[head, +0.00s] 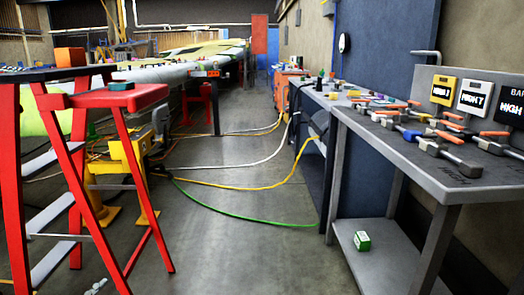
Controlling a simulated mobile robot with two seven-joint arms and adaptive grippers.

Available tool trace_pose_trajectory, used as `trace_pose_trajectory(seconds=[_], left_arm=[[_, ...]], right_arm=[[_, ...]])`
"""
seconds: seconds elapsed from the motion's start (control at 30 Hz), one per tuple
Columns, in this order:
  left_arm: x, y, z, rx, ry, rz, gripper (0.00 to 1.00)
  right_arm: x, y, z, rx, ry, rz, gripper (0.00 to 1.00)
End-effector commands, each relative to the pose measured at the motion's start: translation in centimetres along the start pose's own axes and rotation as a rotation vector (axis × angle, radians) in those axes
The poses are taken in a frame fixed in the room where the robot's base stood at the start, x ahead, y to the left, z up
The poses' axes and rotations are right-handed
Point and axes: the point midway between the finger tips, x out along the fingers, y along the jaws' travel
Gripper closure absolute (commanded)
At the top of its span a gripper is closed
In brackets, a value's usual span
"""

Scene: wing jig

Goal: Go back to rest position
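Neither of my grippers shows in the head view, and no part of my arms is in sight. The task names no object to handle. The head view looks down an aisle of grey floor (240,240) between a red stepladder on the left and a workbench on the right.
A red stepladder (122,98) stands at the near left. A grey workbench (400,163) with several tools runs along the right; a green box (362,241) sits on its lower shelf. Yellow, white and green cables (240,216) cross the floor. The near middle floor is clear.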

Motion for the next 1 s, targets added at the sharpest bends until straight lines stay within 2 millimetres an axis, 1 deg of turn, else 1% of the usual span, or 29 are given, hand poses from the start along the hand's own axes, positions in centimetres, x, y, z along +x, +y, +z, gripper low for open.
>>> trace_pose_trajectory(seconds=[0.07, 0.17, 0.27, 0.3, 0.37, 0.4, 0.43, 0.47, 0.5, 0.6, 0.63, 0.7, 0.73, 1.0], left_arm=[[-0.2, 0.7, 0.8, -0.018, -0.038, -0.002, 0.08], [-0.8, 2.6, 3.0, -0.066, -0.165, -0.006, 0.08], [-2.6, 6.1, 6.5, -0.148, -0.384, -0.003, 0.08], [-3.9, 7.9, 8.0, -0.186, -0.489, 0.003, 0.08], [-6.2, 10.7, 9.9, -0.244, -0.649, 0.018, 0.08], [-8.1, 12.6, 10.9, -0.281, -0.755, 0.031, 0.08], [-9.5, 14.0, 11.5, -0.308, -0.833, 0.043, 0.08], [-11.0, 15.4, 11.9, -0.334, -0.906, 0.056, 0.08], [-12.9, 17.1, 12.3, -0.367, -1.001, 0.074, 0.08], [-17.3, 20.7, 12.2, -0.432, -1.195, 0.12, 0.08], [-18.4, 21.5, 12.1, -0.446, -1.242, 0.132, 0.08], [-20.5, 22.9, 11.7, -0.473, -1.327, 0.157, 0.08], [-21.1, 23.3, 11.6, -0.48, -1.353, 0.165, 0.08], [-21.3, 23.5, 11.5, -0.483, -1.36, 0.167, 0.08]], right_arm=[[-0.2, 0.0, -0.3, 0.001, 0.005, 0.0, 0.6], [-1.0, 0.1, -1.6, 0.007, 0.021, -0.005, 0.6], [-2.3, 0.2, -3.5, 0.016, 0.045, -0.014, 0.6], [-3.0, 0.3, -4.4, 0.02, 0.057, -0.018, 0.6], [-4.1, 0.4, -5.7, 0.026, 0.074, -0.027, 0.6], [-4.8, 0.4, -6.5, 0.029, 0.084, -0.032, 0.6], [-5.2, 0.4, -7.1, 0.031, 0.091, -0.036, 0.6], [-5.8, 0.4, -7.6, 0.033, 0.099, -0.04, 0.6], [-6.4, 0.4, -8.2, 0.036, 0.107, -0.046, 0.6], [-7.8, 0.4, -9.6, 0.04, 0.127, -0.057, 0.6], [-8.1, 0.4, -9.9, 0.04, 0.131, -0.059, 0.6], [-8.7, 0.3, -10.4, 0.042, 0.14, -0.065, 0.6], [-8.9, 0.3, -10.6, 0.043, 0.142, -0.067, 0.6], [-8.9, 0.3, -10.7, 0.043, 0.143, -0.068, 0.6]])
